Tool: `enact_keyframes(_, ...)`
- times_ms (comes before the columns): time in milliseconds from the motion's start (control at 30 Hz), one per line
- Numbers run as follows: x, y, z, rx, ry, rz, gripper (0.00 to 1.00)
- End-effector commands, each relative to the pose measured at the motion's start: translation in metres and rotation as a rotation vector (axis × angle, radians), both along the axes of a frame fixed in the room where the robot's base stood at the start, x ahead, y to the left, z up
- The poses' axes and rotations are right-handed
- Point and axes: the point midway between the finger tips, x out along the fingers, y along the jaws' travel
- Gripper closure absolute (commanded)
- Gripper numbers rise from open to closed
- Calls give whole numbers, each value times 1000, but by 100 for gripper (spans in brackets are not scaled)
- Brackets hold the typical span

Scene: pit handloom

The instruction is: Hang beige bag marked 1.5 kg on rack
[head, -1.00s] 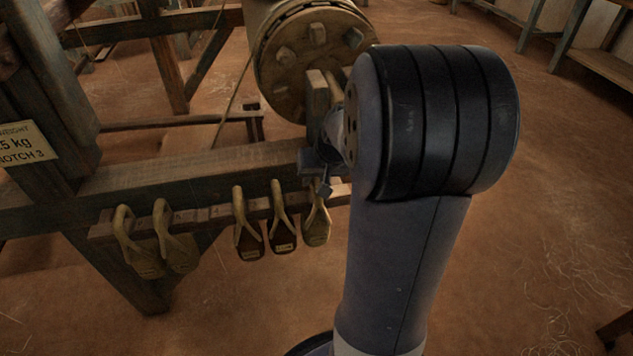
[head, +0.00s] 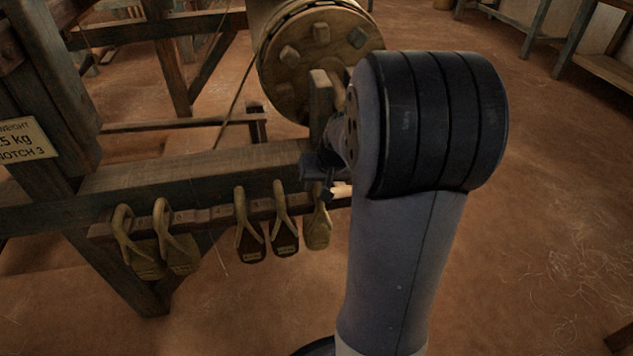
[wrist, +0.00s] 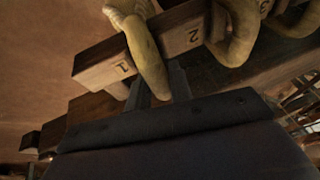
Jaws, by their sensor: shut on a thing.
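The wooden rack (head: 219,214) runs along the loom's low beam, and several bags hang from it by thick loops. At its right end a beige bag (head: 317,234) hangs below my gripper (head: 326,182). In the wrist view my gripper (wrist: 158,92) is shut on this bag's loop (wrist: 146,58), beside the rack end (wrist: 103,66) marked 1. The loop of a neighbouring bag (wrist: 237,35) is by mark 2, and another loop shows near mark 3. The bag labels are too small to read, so I cannot tell which is 1.5 kg. My arm hides part of the rack end.
A sign (head: 24,139) on the left post shows ".5 kg" and "NOTCH 3", its left edge cut off. A round wooden drum (head: 318,45) with pegs stands just behind and above my gripper. The floor (head: 555,220) to the right is open.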

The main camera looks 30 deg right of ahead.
Motion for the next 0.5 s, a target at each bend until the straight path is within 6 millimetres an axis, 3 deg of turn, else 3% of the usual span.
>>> enact_keyframes(500, 1, -1, -2, -2, -7, 0, 100)
